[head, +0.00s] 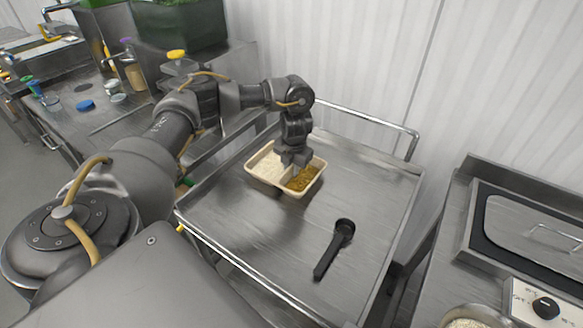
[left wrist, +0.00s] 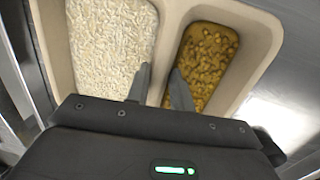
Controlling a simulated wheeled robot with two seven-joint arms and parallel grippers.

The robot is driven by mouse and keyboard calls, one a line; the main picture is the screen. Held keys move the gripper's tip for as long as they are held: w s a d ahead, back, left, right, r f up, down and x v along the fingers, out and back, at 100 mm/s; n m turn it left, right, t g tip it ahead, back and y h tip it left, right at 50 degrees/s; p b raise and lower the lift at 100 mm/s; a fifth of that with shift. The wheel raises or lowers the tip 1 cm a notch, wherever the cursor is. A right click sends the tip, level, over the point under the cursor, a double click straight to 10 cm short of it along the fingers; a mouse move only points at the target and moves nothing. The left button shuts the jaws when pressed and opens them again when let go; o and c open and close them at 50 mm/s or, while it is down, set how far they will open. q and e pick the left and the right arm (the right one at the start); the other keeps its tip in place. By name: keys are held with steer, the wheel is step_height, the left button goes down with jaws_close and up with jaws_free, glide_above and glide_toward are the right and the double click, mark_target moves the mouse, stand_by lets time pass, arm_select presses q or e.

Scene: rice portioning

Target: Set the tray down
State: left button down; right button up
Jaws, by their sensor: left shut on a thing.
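A cream tray (head: 253,172) with two compartments is on or just above the metal cart top; I cannot tell if it touches. One compartment holds white rice (head: 268,164), the other a yellow-brown food (head: 301,180). My left gripper (head: 294,163) points down at the tray's middle. In the left wrist view my left gripper (left wrist: 161,88) is shut on the divider of the tray (left wrist: 170,22), with the rice (left wrist: 112,45) left of its fingers and the brown food (left wrist: 205,60) right. My right gripper is not in view.
A black ladle (head: 335,247) lies on the metal cart (head: 382,180), right of the tray. The cart has a rail at its back. A counter with bottles (head: 133,75) is at left; a lidded steel appliance (head: 535,231) is at right. The cart's front left is bare.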

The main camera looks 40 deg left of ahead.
arm_select(q)
steer(key=shift+d, duration=0.1)
steer(key=c, duration=1.2)
jaws_free()
steer(key=shift+r, duration=0.4)
step_height(320, 180, up, 11)
steer(key=s+d+p, duration=0.1)
steer(key=shift+d, duration=0.35)
steer(key=shift+r+p, duration=0.1)
steer(key=shift+p, duration=0.2)
